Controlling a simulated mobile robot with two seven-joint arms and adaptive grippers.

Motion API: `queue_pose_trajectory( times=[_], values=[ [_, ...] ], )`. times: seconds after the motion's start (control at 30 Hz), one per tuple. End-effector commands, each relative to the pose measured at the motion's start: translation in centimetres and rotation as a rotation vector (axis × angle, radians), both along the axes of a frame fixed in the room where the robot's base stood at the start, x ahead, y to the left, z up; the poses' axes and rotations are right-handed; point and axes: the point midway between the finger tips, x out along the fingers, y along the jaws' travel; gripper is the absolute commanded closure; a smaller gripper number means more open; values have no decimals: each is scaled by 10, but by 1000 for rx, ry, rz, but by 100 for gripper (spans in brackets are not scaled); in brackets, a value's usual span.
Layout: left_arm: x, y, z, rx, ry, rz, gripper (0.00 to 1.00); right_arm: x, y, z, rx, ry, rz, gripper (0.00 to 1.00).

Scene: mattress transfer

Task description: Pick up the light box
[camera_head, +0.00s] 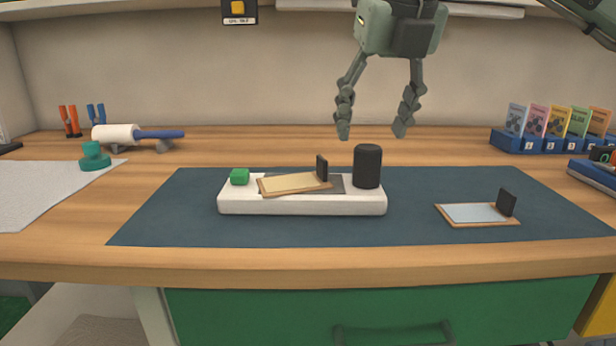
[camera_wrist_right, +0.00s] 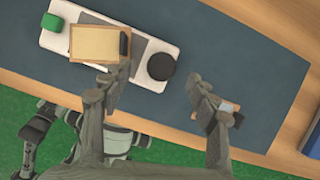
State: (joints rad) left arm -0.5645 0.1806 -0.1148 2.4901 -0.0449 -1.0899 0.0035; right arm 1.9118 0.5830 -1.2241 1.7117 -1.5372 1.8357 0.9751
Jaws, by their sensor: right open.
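The light box (camera_head: 300,206) is a long low white block on the dark blue mat. A green block (camera_head: 240,176) sits at its left end and a black cylinder (camera_head: 367,166) at its right end. A wooden-framed yellowish plate (camera_head: 292,183) with a black upright tab lies askew on its top over a dark panel. The light box also shows in the right wrist view (camera_wrist_right: 60,40). My right gripper (camera_head: 372,134) is open and empty, fingers pointing down, above and behind the black cylinder. It also shows in the right wrist view (camera_wrist_right: 152,84).
The mat (camera_head: 160,220) is bare left of the light box. A second framed plate (camera_head: 474,213), bluish, lies at the right. A card rack (camera_head: 545,142) stands back right. A white roller (camera_head: 118,134) and teal knob (camera_head: 94,155) are at the left.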

Motion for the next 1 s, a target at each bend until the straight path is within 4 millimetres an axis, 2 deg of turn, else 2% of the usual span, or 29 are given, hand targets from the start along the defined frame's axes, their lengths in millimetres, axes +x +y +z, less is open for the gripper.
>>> queue_pose_trajectory(
  times=[0.37,0.6,0.87,1.0],
  values=[
    [4,-4,3,-9,-23,-7,100,12,0,-35,0,3,-1,40],
    [3,-4,3,-9,-20,-6,100,23,0,-68,0,4,-1,40],
    [3,-4,3,-9,-20,-6,100,26,1,-72,1,1,-1,40],
    [3,-4,3,-9,-20,-6,100,26,1,-72,1,1,-1,56]
  ],
)
